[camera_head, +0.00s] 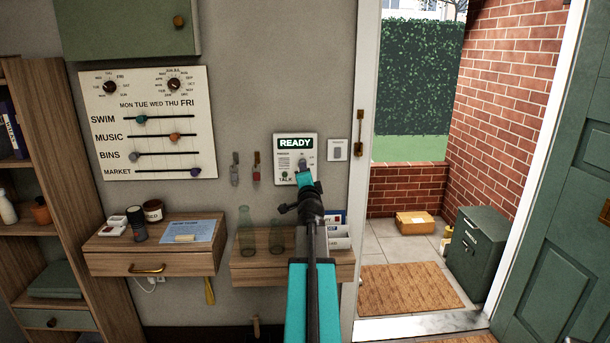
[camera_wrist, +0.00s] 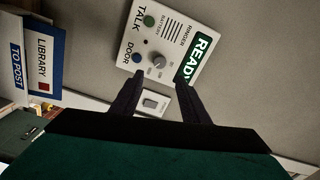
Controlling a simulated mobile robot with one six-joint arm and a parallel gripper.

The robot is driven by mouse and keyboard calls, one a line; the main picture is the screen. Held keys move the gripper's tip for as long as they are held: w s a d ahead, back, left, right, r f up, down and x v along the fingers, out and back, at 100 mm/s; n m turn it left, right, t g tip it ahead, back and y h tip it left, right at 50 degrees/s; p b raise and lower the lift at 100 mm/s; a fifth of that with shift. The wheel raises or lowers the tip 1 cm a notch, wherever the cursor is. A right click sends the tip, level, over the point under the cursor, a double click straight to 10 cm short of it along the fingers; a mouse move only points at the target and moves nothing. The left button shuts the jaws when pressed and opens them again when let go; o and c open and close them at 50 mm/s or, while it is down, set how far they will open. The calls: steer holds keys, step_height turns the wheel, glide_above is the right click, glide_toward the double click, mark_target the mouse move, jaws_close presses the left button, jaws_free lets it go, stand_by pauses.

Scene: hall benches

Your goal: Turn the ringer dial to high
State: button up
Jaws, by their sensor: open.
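A white intercom panel (camera_head: 283,166) with a green READY display is on the wall, left of the doorway. In the wrist view the panel (camera_wrist: 180,30) appears turned on its side. Its grey ringer dial (camera_wrist: 158,61) sits between the READY display and the blue DOOR button (camera_wrist: 137,58). The small marks around the dial are too blurred to read, so I cannot tell its setting. My gripper (camera_wrist: 159,79) is open, its two fingers either side of the dial's line and apart from it in the picture. In the head view my gripper (camera_head: 304,178) covers the panel's lower right.
A green TALK button (camera_wrist: 148,20) is on the same panel. A white wall switch (camera_head: 338,150) is just right of it. Keys (camera_head: 256,166) hang to the left. A shelf (camera_head: 250,272) with glass bottles (camera_head: 277,238) and a letter holder (camera_head: 340,240) is below.

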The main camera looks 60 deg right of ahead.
steer(key=shift+v, duration=1.7)
steer(key=shift+f, duration=0.1)
